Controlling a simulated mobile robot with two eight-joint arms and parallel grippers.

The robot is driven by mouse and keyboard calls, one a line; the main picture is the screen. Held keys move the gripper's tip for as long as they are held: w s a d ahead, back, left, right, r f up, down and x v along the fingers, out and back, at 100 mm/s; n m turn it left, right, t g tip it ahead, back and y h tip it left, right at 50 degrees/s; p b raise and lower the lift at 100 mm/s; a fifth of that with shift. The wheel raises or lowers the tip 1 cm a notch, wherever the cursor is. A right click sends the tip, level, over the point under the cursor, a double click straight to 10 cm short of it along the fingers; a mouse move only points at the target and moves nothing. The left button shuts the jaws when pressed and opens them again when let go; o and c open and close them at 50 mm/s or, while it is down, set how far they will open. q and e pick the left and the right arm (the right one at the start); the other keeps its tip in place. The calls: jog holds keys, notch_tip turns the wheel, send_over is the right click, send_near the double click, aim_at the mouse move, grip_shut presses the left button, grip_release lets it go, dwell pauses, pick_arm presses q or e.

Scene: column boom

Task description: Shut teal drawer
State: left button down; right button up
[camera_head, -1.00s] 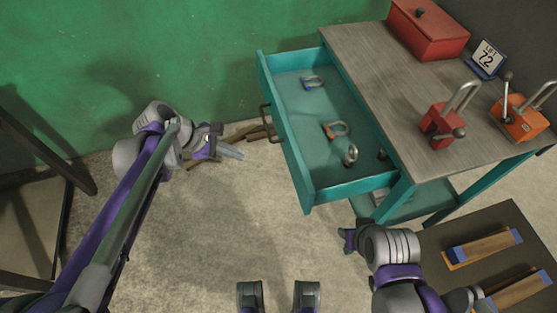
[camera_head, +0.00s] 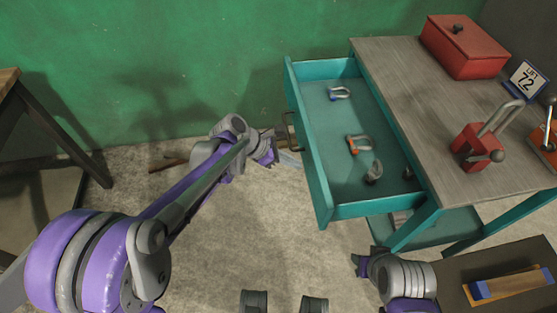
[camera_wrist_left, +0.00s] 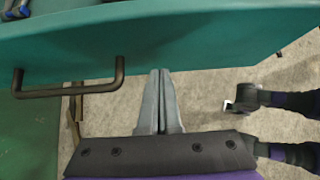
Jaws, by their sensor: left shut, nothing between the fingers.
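The teal drawer (camera_head: 318,155) is pulled out to the left of the wood-topped teal table (camera_head: 440,110). It holds several shackles, such as a blue-pinned one (camera_head: 340,93) and an orange-pinned one (camera_head: 358,144). Its dark bar handle (camera_head: 289,131) is on the left-facing front and shows in the left wrist view (camera_wrist_left: 70,91). My left gripper (camera_head: 288,159) is shut and empty, close to the drawer front. In the left wrist view its fingertips (camera_wrist_left: 159,75) are just below the front panel, right of the handle; contact is unclear. My right gripper (camera_head: 362,263) is below the drawer; its jaws are unclear.
A red box (camera_head: 463,47), a "LIFT 72" sign (camera_head: 524,78) and a red clamp-like block (camera_head: 477,146) stand on the tabletop. A low dark surface with a blue-ended wooden piece (camera_head: 510,284) is at lower right. The concrete floor left of the drawer is mostly clear.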

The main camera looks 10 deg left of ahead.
pick_arm(q)
jog(key=shift+w+d, duration=0.15)
jog(key=shift+d, duration=0.6)
jog(key=shift+d, duration=0.1)
jog(key=shift+w+d, duration=0.15)
jog(key=shift+d, duration=0.4)
send_over(384, 163)
jog(key=shift+a+p, duration=0.25)
jog(key=shift+p, duration=0.1)
jog(key=shift+d+r, duration=0.1)
jog(key=shift+d, duration=0.1)
